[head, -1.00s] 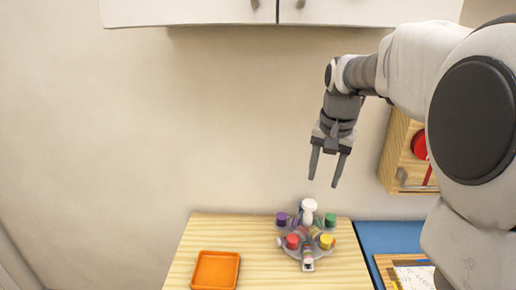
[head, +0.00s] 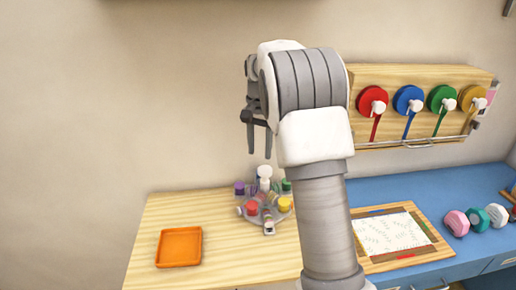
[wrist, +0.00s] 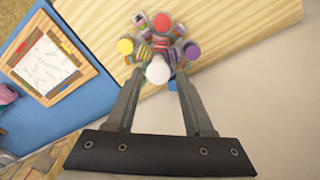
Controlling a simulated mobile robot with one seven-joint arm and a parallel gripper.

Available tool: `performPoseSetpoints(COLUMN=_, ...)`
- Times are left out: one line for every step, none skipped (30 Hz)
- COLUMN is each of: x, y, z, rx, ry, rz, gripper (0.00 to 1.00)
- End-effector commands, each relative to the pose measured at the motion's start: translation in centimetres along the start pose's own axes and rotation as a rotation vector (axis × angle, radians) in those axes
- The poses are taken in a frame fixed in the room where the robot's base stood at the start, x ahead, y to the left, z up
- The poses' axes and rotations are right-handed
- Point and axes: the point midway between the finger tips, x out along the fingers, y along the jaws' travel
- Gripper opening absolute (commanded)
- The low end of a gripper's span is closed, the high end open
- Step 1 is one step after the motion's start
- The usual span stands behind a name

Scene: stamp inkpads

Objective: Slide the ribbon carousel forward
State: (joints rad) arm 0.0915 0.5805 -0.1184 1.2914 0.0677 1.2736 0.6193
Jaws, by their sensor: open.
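The ribbon carousel (head: 262,207) stands on the pale wooden table top, with a white knob in its middle and several coloured ribbon spools with purple, red, yellow and green tops around it. My gripper (head: 260,150) is open and empty in the air above and behind the carousel, pointing down. My arm hides the right edge of the carousel's surroundings. In the wrist view the carousel (wrist: 160,45) lies beyond the fingertips, its white knob (wrist: 158,70) between the two open fingers (wrist: 155,84) in the picture. I see no contact.
An orange tray (head: 179,247) lies on the wooden table (head: 150,215) to the left. On the blue table (head: 395,195) are a framed sheet (head: 392,234) and several punches (head: 478,222). A wall rack (head: 424,82) holds coloured ribbon rolls. Wood between tray and carousel is clear.

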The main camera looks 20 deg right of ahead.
Motion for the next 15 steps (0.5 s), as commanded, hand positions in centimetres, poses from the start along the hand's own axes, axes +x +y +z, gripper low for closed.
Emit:
performPoseSetpoints(x=0.0, y=0.0, z=0.0, rx=0.000, ry=0.000, rz=0.000, gripper=0.53)
performPoseSetpoints(x=0.0, y=0.0, z=0.0, rx=0.000, ry=0.000, rz=0.000, gripper=0.53)
performPoseSetpoints(x=0.0, y=0.0, z=0.0, rx=-0.001, ry=0.000, rz=0.000, gripper=0.53)
performPoseSetpoints(x=0.0, y=0.0, z=0.0, rx=-0.001, ry=0.000, rz=0.000, gripper=0.53)
performPoseSetpoints(x=0.0, y=0.0, z=0.0, rx=-0.001, ry=0.000, rz=0.000, gripper=0.53)
performPoseSetpoints(x=0.1, y=0.0, z=0.0, rx=-0.001, ry=0.000, rz=0.000, gripper=0.53)
performPoseSetpoints(x=0.3, y=0.0, z=0.0, rx=-0.001, ry=-0.001, rz=0.001, gripper=0.53)
performPoseSetpoints(x=0.5, y=0.0, z=0.1, rx=-0.001, ry=-0.001, rz=0.001, gripper=0.53)
performPoseSetpoints(x=0.8, y=0.0, z=0.1, rx=-0.001, ry=-0.002, rz=0.001, gripper=0.53)
performPoseSetpoints(x=1.2, y=0.0, z=0.1, rx=-0.001, ry=-0.002, rz=0.001, gripper=0.53)
performPoseSetpoints(x=1.6, y=0.0, z=0.1, rx=-0.001, ry=-0.002, rz=0.002, gripper=0.53)
performPoseSetpoints(x=2.2, y=0.0, z=0.1, rx=-0.001, ry=-0.003, rz=0.002, gripper=0.53)
performPoseSetpoints(x=2.8, y=0.0, z=0.1, rx=-0.001, ry=-0.003, rz=0.002, gripper=0.53)
performPoseSetpoints(x=3.3, y=0.1, z=0.1, rx=-0.001, ry=-0.003, rz=0.002, gripper=0.53)
performPoseSetpoints(x=4.1, y=0.1, z=0.1, rx=-0.001, ry=-0.004, rz=0.003, gripper=0.53)
